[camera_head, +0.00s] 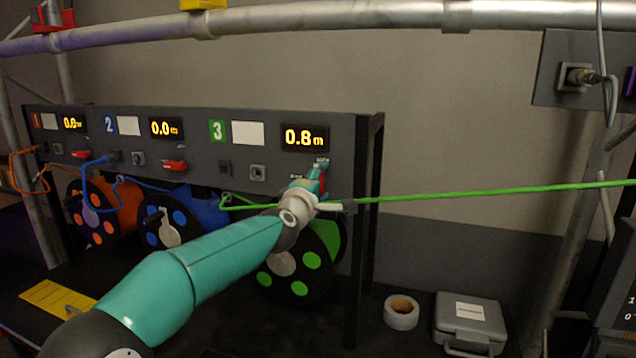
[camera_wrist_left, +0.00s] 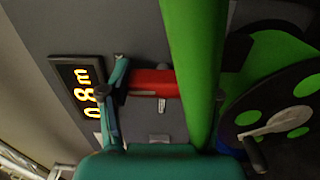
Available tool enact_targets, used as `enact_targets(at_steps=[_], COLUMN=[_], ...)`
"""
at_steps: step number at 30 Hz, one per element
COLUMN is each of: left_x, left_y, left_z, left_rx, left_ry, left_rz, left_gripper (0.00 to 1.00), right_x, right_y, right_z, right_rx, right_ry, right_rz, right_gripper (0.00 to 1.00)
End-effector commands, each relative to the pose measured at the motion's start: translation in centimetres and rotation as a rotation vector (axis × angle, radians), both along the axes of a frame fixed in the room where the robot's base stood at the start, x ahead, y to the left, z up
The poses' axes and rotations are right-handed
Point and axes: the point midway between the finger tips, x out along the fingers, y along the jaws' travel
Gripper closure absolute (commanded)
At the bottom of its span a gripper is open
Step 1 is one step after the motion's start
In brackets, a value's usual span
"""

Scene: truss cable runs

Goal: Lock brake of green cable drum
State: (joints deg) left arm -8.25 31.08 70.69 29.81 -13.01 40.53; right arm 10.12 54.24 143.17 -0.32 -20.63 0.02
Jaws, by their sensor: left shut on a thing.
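The green cable drum (camera_head: 303,270), a black disc with green spots, sits in the rack under panel 3. Its spotted disc also shows at the right of the left wrist view (camera_wrist_left: 240,125). My left gripper (camera_head: 317,172) is at the panel below the 0.8 m display, shut on the red brake lever (camera_wrist_left: 152,83). In the head view the lever is mostly hidden by my gripper, with a bit of red showing. The green cable (camera_head: 480,194) runs right from the drum, passing close to my wrist; it crosses the left wrist view in front of my gripper. My right gripper is out of view.
Orange (camera_head: 100,212) and blue (camera_head: 180,220) drums stand to the left, with a red lever (camera_head: 174,165) above the blue one. A tape roll (camera_head: 401,313) and grey case (camera_head: 470,322) lie right of the rack. A rack post (camera_head: 367,220) stands just right of my gripper.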

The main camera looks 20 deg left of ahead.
Motion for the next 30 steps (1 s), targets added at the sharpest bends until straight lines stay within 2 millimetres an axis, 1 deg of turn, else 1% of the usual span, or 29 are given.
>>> enact_targets(at_steps=[1, 12, 13, 17, 26, 30], left_x=[0.06, 0.07, 0.08, 0.06, 0.02, -0.29], left_y=[-0.40, -0.46, -0.46, -0.40, -0.15, -0.11], left_z=[-0.63, -0.80, -0.81, -0.73, -0.36, -0.30], left_rx=[0.008, 0.015, 0.015, 0.013, 0.011, 0.011], left_ry=[0.012, 0.016, 0.016, 0.014, 0.007, 0.007], left_rz=[-0.009, -0.011, -0.011, -0.010, -0.004, -0.004], left_gripper=[0.73, 0.73, 0.35, 0.13, 0.12, 0.12], right_x=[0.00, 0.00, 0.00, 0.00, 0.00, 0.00], right_y=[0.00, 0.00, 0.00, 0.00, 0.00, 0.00], right_z=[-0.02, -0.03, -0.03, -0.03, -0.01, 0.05], right_rx=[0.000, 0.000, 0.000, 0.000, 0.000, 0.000], right_ry=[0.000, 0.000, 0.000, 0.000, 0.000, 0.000], right_rz=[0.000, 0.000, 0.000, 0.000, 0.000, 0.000], right_gripper=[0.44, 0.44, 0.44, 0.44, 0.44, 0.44])
